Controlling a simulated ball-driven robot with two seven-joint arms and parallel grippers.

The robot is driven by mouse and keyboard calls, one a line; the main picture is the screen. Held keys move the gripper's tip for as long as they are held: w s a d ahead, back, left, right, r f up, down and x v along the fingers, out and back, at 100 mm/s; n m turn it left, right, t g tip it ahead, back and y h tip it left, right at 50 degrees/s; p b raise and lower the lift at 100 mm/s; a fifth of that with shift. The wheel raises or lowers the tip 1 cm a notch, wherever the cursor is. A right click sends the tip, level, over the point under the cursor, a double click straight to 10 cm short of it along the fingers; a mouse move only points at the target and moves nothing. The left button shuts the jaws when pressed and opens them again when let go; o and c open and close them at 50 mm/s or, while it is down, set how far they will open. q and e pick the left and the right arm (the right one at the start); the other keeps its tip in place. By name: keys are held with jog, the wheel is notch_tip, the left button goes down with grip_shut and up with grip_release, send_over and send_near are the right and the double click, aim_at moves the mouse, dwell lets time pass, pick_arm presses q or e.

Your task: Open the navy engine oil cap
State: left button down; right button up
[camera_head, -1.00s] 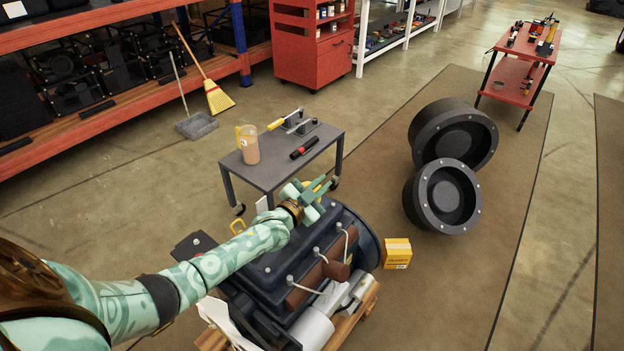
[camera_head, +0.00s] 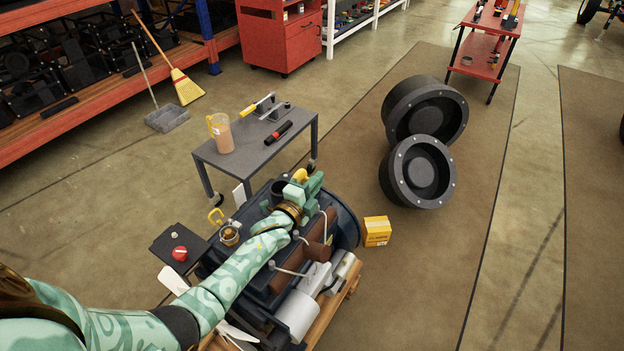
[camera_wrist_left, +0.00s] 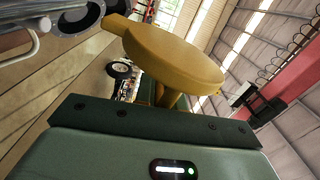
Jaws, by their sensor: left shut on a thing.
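The navy engine (camera_head: 350,228) sits on a wooden pallet. My left gripper (camera_head: 303,184) is shut on a yellow cap (camera_head: 300,175) above the engine's far end. In the left wrist view the cap (camera_wrist_left: 165,52) is a broad tilted disc with a tab at its left and a stem below. Room background shows around it, so it appears held clear of the engine. A dark round opening (camera_head: 280,187) shows on the engine just left of the gripper. My right gripper is not in view.
A grey cart (camera_head: 235,165) behind the engine holds a jug (camera_head: 221,134), a black-and-red tool (camera_head: 278,132) and a yellow-handled tool (camera_head: 250,110). A yellow box (camera_head: 377,231) and two dark wheels (camera_head: 418,170) are on the right.

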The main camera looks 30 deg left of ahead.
pick_arm(q)
jog(key=shift+s+d+f+m+b, duration=0.1)
jog(key=shift+d+f+m+b, duration=0.15)
jog(key=shift+f+m, duration=0.25)
jog(key=shift+s+d+f+m+b, duration=0.15)
jog(key=shift+f+m+b, duration=0.15)
jog(key=shift+m, duration=0.3)
jog(key=shift+w, duration=0.15)
jog(key=c, duration=1.5)
grip_release()
jog(key=shift+r, duration=0.1)
jog(key=s+a+p, duration=0.1)
jog(key=s+p, duration=0.3)
jog(key=s, duration=1.2)
jog(key=shift+s+a, duration=0.15)
jog(key=shift+a, duration=0.05)
